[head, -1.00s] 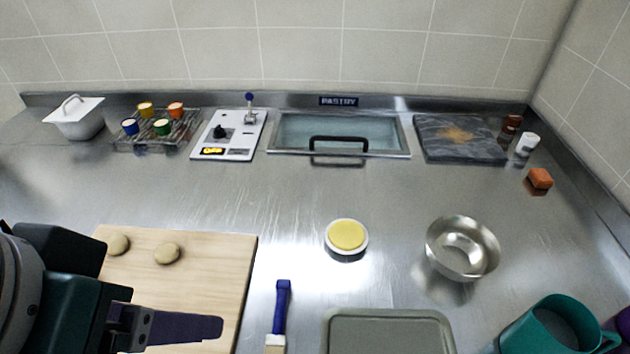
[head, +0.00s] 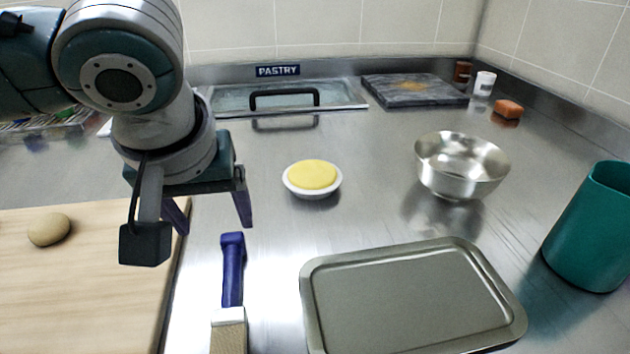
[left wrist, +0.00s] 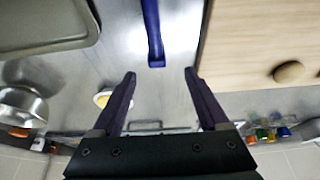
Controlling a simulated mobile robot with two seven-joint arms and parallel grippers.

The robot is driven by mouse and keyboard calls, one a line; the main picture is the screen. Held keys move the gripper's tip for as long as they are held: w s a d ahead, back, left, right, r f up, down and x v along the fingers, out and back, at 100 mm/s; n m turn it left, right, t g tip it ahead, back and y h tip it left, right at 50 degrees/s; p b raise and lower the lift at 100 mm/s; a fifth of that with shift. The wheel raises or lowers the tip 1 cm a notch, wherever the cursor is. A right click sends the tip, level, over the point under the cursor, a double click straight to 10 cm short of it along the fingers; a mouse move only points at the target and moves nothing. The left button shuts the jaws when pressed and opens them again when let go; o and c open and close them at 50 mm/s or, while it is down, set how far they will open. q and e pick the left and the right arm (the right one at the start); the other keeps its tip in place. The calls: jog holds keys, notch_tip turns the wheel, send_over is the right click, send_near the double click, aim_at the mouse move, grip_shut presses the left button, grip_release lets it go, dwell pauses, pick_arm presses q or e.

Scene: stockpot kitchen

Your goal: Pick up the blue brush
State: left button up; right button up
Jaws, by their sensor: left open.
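The blue brush (head: 232,270) lies on the steel counter between the wooden board and the grey tray. Its blue handle points away from me, and its white ferrule and pale bristles are at the bottom edge of the head view. In the left wrist view the blue handle (left wrist: 152,30) ends just beyond the fingertips, midway between them. My left gripper (head: 214,226) is open and empty, pointing down above the counter near the handle's end; it also shows in the left wrist view (left wrist: 160,74). My right gripper is not in view.
The wooden board (head: 90,290) with a dough ball (head: 49,229) is left of the brush. The grey tray (head: 410,295) is close on its right.

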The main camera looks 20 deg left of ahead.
aim_at(231, 241)
pick_arm(q)
jog(key=x, duration=0.2)
jog(key=b+x, duration=0.1)
jog(key=x, duration=0.4)
jog(key=shift+w+f+b, duration=0.25)
jog(key=shift+w+b, duration=0.05)
jog(key=shift+w, duration=0.1)
jog(key=shift+c, duration=0.4)
grip_shut()
